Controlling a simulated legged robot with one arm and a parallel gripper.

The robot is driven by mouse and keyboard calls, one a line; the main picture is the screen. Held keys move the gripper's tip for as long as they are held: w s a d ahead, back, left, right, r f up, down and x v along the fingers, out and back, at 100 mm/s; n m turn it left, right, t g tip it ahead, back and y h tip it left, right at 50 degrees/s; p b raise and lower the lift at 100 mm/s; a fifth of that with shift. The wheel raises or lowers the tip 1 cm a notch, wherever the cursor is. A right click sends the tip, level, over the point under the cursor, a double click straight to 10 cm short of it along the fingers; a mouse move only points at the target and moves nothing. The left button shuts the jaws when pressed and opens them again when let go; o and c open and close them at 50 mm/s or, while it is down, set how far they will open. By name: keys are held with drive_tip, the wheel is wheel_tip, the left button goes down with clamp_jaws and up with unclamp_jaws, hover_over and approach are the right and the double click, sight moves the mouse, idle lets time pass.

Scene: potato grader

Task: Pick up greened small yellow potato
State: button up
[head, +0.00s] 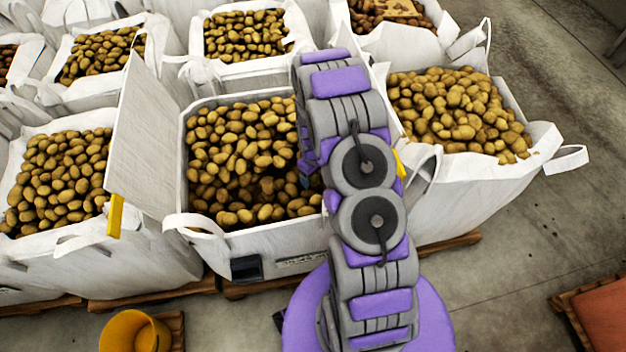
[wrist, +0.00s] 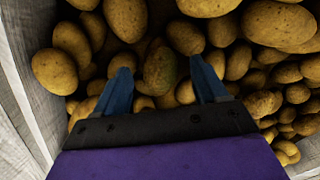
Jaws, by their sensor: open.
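A small potato with a greenish tint (wrist: 160,71) lies in the pile in the wrist view, just beyond and between my fingertips. My gripper (wrist: 162,78) is open, with its two blue fingers apart and pointing into the potatoes. Nothing is held between them. In the head view my arm reaches over the right side of the middle white bag (head: 250,242), and the arm hides part of that bag's potatoes. The greened potato cannot be made out in the head view.
Yellow potatoes (wrist: 54,72) crowd around the fingers. The bag's pale wall (wrist: 22,75) is close on the left in the wrist view. More filled bags stand left, right (head: 455,170) and behind. A yellow bucket (head: 135,333) stands on the floor at the front left.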

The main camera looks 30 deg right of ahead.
drive_tip(key=shift+f, duration=0.45)
drive_tip(key=shift+r, duration=0.1)
drive_tip(key=shift+c, duration=0.5)
drive_tip(key=c, duration=1)
